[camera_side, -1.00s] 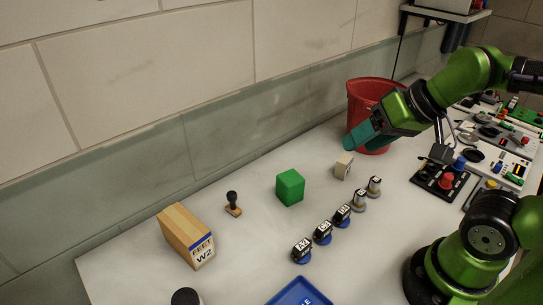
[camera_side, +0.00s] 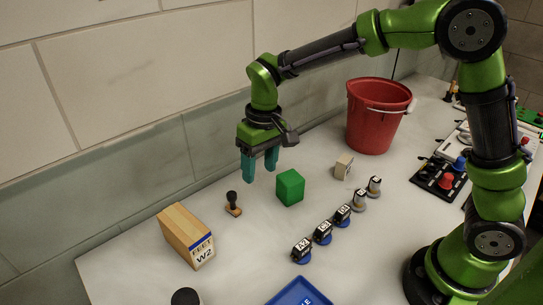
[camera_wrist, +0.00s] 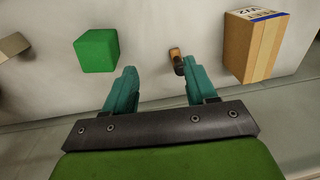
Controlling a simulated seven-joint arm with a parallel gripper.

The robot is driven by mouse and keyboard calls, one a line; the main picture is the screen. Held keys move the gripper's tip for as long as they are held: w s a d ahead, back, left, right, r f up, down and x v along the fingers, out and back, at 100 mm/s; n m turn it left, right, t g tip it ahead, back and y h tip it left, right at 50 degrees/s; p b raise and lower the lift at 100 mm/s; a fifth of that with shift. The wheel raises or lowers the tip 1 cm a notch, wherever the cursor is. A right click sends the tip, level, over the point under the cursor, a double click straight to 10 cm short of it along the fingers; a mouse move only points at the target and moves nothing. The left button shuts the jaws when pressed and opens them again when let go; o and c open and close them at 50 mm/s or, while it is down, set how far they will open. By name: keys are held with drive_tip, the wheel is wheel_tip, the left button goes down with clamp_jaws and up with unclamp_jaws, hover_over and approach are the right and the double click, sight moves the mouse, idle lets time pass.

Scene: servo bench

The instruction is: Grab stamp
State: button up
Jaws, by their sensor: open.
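The stamp (camera_side: 233,204) has a dark knob handle and a small wooden base. It stands upright on the white table between the wooden block and the green cube. In the wrist view the stamp (camera_wrist: 178,62) shows just beyond the tip of the right finger, which may cover part of it. My gripper (camera_side: 260,178) is open and empty, its teal fingers pointing down. It hangs above the table, up and to the right of the stamp in the side view. In the wrist view my gripper (camera_wrist: 158,80) has a wide gap between its fingers.
A green cube (camera_side: 290,188) stands right of the stamp, and a wooden block (camera_side: 186,235) marked W2 stands left. Several small labelled pieces (camera_side: 323,233) form a row in front. A red bucket (camera_side: 376,118) stands behind right. A blue tray (camera_side: 300,292) lies at the front.

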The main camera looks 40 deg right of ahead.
sight(231, 193)
drive_tip(key=shift+n+g+h, duration=0.5)
drive_tip(key=shift+n+g, duration=0.2)
drive_tip(key=shift+g, duration=0.1)
drive_tip(key=w+a+f, duration=0.1)
drive_tip(key=f, duration=0.1)
drive_tip(key=w+a+f, duration=0.3)
drive_tip(key=w+f, duration=0.1)
drive_tip(key=shift+a+f, duration=0.15)
drive_tip(key=shift+f, duration=0.15)
drive_tip(key=shift+w+a+r, duration=0.2)
drive_tip(key=shift+w+r, duration=0.35)
drive_tip(key=shift+w, duration=0.3)
drive_tip(key=shift+s, duration=0.15)
drive_tip(key=f, duration=0.7)
drive_tip(key=shift+s+d+f, duration=0.1)
drive_tip(key=shift+s+d, duration=0.2)
drive_tip(key=shift+s, duration=0.05)
clamp_jaws()
